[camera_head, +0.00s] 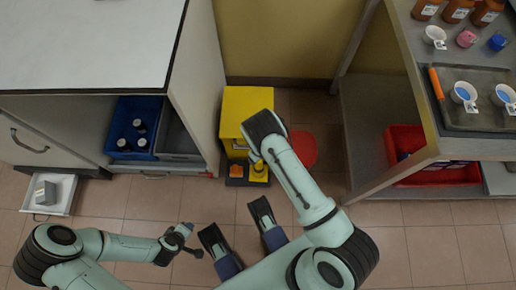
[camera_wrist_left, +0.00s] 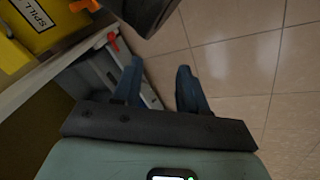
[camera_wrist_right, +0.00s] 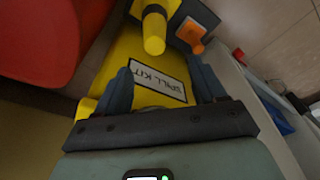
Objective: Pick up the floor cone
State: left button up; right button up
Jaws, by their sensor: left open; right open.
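No clear traffic-cone outline shows. In front of the yellow spill kit box (camera_head: 249,103), a yellow tapered piece (camera_wrist_right: 155,32) and an orange piece (camera_wrist_right: 191,34) sit by a dark base. In the head view this small cluster (camera_head: 258,169) stands at the box's near side. I cannot tell which part is the floor cone. My right gripper (camera_wrist_right: 162,85) is open, over the box's label, with the pieces beyond its fingertips. My left gripper (camera_wrist_left: 157,80) is open and empty above the floor, beside the cabinet's lower edge.
The white cabinet with a blue crate (camera_head: 117,151) is on the left; a low drawer (camera_head: 40,209) stands out. A round red object (camera_head: 303,148) lies right of the box. A shelf unit with a red bin (camera_head: 440,178) is on the right. Tiled floor is clear nearby.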

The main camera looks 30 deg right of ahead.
aim_at(259, 167)
jog(key=f+b, duration=0.1)
jog(key=f, duration=0.2)
jog(key=shift+w+f, duration=0.15)
jog(key=shift+w, duration=0.05)
jog(key=f+b, duration=0.2)
jog(key=f, duration=0.1)
jog(key=f+b, duration=0.1)
jog(key=f, duration=0.1)
jog(key=shift+d+f, duration=0.2)
jog(key=shift+d, duration=0.1)
pick_arm(q)
jog(key=s+a+f+g, duration=0.1)
jog(key=s+f+g, duration=0.1)
jog(key=s+f, duration=0.5)
jog(key=shift+s+a+f+g, duration=0.15)
jog(key=shift+s+a+g, duration=0.05)
jog(key=shift+s+g, duration=0.2)
pick_arm(e)
jog(key=shift+w, duration=0.1)
grip_shut()
